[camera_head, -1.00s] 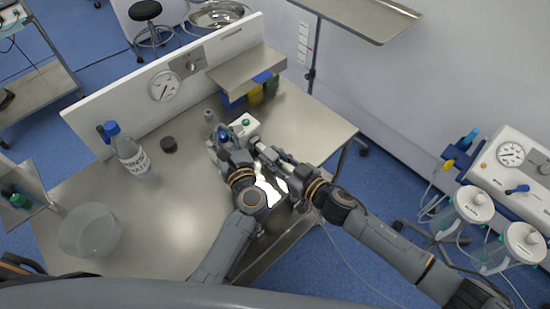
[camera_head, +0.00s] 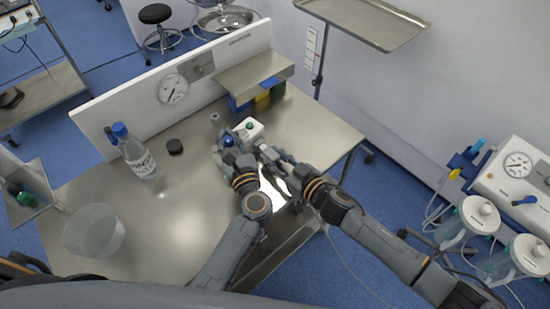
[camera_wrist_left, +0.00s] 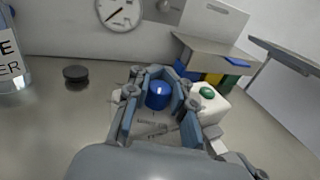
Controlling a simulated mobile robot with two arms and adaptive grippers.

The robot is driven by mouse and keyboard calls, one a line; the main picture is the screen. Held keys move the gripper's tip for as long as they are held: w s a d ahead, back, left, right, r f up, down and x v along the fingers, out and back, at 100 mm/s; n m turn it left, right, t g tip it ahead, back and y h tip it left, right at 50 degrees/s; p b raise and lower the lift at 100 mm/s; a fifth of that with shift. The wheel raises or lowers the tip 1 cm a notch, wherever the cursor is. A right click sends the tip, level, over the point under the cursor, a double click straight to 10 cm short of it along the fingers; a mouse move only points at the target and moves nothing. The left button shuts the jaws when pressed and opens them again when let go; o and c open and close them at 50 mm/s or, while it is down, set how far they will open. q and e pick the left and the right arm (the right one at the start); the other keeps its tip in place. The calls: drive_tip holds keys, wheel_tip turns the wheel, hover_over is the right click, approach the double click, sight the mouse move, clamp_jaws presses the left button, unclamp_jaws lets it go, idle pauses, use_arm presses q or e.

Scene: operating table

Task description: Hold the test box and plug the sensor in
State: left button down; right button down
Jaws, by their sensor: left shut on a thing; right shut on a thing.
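The test box (camera_head: 250,130) is white with a green button and sits on the steel table. It also shows in the left wrist view (camera_wrist_left: 211,104). My left gripper (camera_head: 226,146) is at the box's left side. In the left wrist view its fingers (camera_wrist_left: 158,98) close around a blue round cap beside the white body. My right gripper (camera_head: 264,150) is shut at the box's front right side, close to it. The sensor is not distinguishable there, being small and covered by the fingers. Whether it touches the box cannot be told.
A labelled bottle (camera_head: 136,156), a black cap (camera_head: 175,146) and a clear bowl (camera_head: 93,231) stand on the left of the table (camera_head: 165,218). A shelf (camera_head: 252,75) with coloured blocks under it stands behind the box. A thin cable (camera_head: 345,259) hangs near my right arm.

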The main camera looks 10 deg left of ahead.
use_arm(q)
drive_tip(key=shift+d+f, duration=0.15)
drive_tip(key=shift+d, duration=0.1)
use_arm(e)
drive_tip(key=shift+s+a+r, duration=0.15)
drive_tip(key=shift+a, duration=0.15)
use_arm(q)
drive_tip(key=shift+d, duration=0.1)
use_arm(e)
drive_tip(key=shift+a+n+g+y, duration=0.25)
drive_tip(key=shift+n+g+y, duration=0.15)
drive_tip(key=shift+n+g, duration=0.15)
drive_tip(key=c, duration=1)
unclamp_jaws()
drive_tip(key=shift+a, duration=0.1)
use_arm(q)
drive_tip(key=shift+a, duration=0.2)
use_arm(e)
drive_tip(key=shift+d, duration=0.25)
drive_tip(key=shift+d, duration=0.1)
drive_tip(key=shift+d, duration=0.3)
use_arm(q)
drive_tip(key=shift+a, duration=0.1)
use_arm(e)
drive_tip(key=v, duration=1.1)
drive_tip(key=shift+s, duration=0.15)
